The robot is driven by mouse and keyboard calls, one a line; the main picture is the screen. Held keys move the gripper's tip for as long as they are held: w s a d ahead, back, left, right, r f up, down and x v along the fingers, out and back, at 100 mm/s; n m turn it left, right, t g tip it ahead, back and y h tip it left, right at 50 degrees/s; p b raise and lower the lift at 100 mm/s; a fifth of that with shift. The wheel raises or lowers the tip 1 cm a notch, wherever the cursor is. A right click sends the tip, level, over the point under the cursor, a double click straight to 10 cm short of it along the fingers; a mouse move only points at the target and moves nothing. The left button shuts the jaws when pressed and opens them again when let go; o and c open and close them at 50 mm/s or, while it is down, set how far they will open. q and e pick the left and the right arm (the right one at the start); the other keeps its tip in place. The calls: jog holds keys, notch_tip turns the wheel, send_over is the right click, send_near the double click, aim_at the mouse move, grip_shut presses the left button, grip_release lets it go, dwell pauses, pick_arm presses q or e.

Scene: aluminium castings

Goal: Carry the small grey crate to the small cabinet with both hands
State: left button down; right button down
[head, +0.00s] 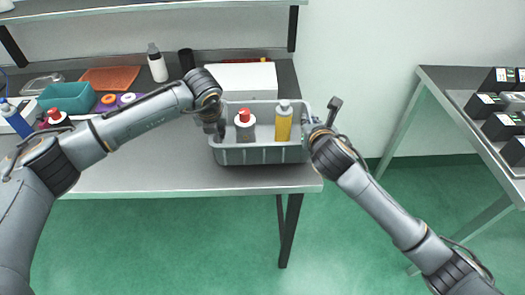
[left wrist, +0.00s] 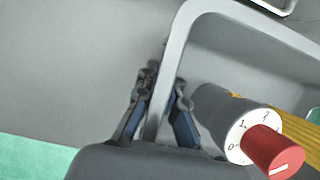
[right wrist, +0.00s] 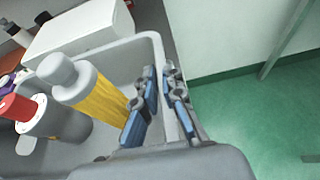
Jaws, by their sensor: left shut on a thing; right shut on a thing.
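The small grey crate (head: 262,154) is at the front right of the grey table, and I cannot tell whether it rests on it or is just above. My right gripper (head: 309,130) is shut on the crate's right wall, also seen in the right wrist view (right wrist: 172,108). I cannot make out the small cabinet.
A white box (head: 240,78) stands right behind the crate. A teal bin (head: 66,97), an orange tray (head: 110,78) and a white bottle (head: 157,64) are further left on the table (head: 150,180). A second table (head: 440,85) with dark boxes stands at right, across open green floor (head: 350,240).

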pick_arm(q)
jog(key=shift+f+b, duration=0.5)
jog(key=shift+f, duration=0.2)
pick_arm(e)
jog(key=shift+f, duration=0.7)
pick_arm(q)
jog(key=c, duration=1.9)
grip_release()
jog(key=shift+f, duration=0.1)
pick_arm(e)
jog(key=c, duration=1.9)
grip_release()
jog(key=shift+f, duration=0.1)
pick_arm(q)
jog(key=o, duration=0.4)
pick_arm(e)
jog(key=o, duration=0.4)
pick_arm(q)
jog(key=shift+o, duration=0.2)
pick_arm(e)
jog(key=shift+o, duration=0.2)
pick_arm(q)
jog(key=v, duration=1.2)
jog(key=shift+s, duration=0.1)
pick_arm(e)
jog(key=shift+s, duration=0.2)
jog(key=v, duration=1.1)
jog(key=shift+s+r, duration=0.25)
jog(key=shift+s, duration=0.1)
